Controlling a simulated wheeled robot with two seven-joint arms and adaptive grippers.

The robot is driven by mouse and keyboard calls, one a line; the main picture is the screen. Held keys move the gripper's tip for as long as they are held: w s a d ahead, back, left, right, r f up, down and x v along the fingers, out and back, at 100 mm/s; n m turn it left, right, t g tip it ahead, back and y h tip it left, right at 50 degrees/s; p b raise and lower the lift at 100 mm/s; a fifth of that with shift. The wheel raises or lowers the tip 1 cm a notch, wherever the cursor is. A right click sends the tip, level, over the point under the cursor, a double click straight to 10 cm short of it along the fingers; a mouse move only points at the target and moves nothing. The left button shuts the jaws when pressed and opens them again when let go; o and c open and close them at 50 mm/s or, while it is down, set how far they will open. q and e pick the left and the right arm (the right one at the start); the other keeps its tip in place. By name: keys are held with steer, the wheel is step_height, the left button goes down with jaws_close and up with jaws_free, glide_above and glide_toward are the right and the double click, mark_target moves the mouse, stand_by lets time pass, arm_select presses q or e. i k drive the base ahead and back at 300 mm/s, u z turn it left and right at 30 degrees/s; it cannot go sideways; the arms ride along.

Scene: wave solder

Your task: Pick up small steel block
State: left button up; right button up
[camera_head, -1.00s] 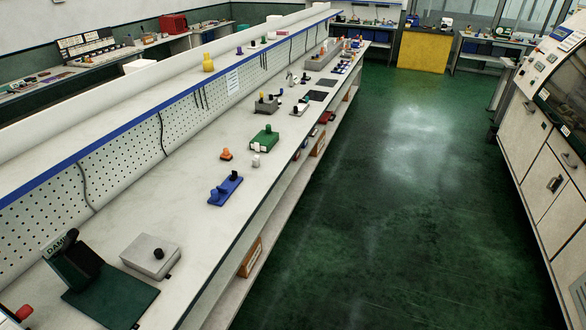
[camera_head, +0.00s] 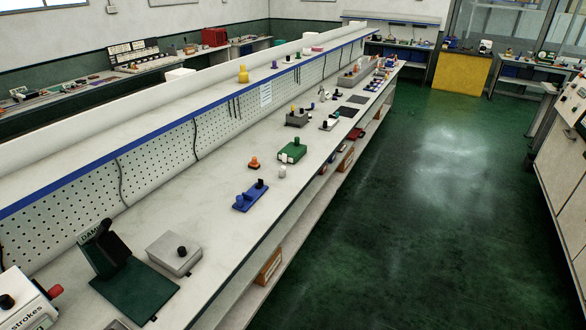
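No gripper of mine is in view. A flat grey metal-looking block with a black knob (camera_head: 168,257) sits on the near part of the long white bench (camera_head: 218,232), right of a green-black stand on a dark green plate (camera_head: 133,292). A smaller grey block with a knob on top (camera_head: 296,119) stands farther along the bench, behind a green block (camera_head: 290,153). I cannot tell which grey block is the small steel block. Both rest on the bench, and nothing is holding them.
A blue fixture with black knobs (camera_head: 248,198), an orange knob piece (camera_head: 254,163) and a small white piece (camera_head: 282,172) stand mid-bench. A white box marked "strokes" (camera_head: 22,300) is at lower left. A pegboard (camera_head: 150,165) backs the bench. The green floor (camera_head: 400,230) to the right is clear.

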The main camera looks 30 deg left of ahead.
mark_target(282, 171)
steer(key=u, duration=0.1)
steer(key=i, duration=1.85)
steer(key=u, duration=0.9)
steer(key=i, duration=1.05)
steer(key=u, duration=1)
